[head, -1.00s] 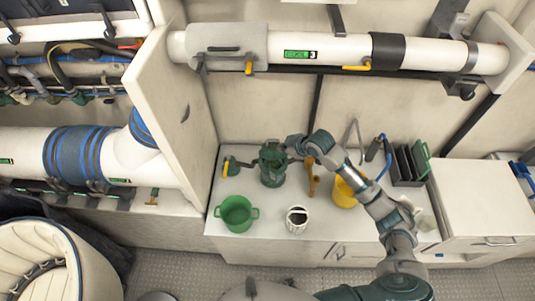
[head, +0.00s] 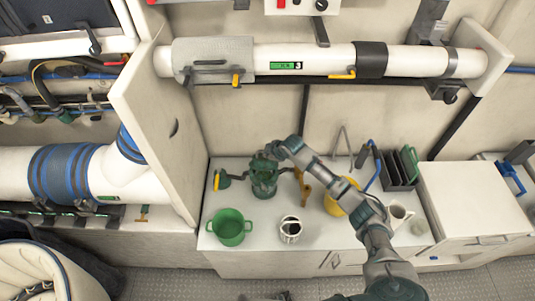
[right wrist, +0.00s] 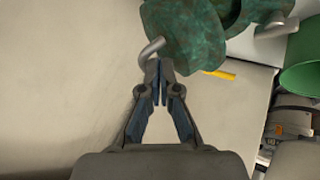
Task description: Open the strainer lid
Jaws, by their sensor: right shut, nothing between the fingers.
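The dark green strainer (head: 264,183) stands upright on the white counter, and its weathered green lid part (right wrist: 195,30) fills the top of the right wrist view. My right gripper (head: 273,152) is at the strainer's top, on its far side. In the wrist view the right gripper's fingertips (right wrist: 161,64) are together and empty. They are just below a bent grey metal rod (right wrist: 151,47) at the lid's edge; whether they touch it I cannot tell. The lid looks closed, though my gripper partly hides it. My left gripper is not in view.
A green pot (head: 230,228) and a metal mug (head: 291,230) stand in front of the strainer. A yellow-handled valve (head: 217,180) is left of it. A brown tool (head: 303,187), yellow container (head: 333,205) and dark rack (head: 397,172) are on the right. A tall panel (head: 165,125) borders the left.

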